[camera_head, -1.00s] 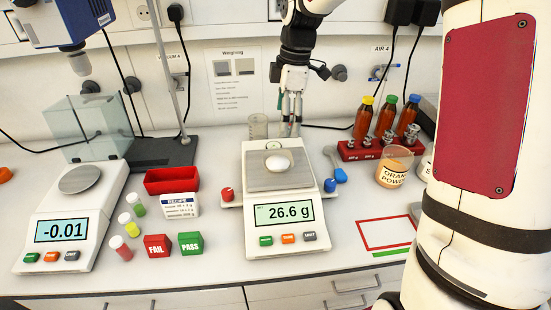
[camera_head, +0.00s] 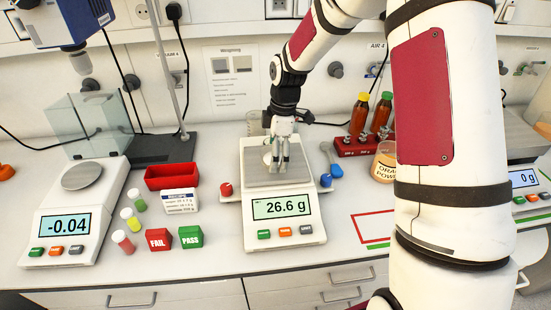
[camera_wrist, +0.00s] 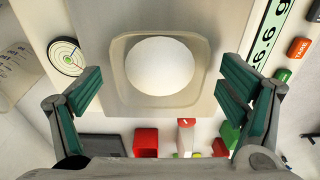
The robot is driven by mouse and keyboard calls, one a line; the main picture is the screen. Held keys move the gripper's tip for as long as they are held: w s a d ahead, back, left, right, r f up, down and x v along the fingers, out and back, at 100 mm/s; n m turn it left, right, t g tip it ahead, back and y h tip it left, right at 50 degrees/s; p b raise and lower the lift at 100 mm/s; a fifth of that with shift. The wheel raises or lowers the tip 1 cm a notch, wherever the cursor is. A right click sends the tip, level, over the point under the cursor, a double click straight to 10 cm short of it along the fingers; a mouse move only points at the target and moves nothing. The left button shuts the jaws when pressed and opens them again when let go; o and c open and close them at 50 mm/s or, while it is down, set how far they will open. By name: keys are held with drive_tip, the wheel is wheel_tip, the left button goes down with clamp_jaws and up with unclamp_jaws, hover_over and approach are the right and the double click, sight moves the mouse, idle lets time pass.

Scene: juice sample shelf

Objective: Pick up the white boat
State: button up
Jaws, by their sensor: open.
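The white boat is a shallow, square off-white dish with rounded corners, holding a round white mound. In the wrist view the boat (camera_wrist: 121,72) lies on the pan (camera_wrist: 95,20) of the middle scale, between my two green-padded fingers but apart from both. My gripper (camera_wrist: 161,92) is open and empty. In the head view my gripper (camera_head: 277,168) points down over the scale pan and hides much of the boat (camera_head: 267,158). The scale (camera_head: 284,236) reads 26.6 g.
The red tray (camera_head: 171,178), recipe card (camera_head: 180,202), FAIL block (camera_head: 159,240) and PASS block (camera_head: 190,238) stand left.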

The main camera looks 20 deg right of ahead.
drive_tip(key=c, duration=1.3)
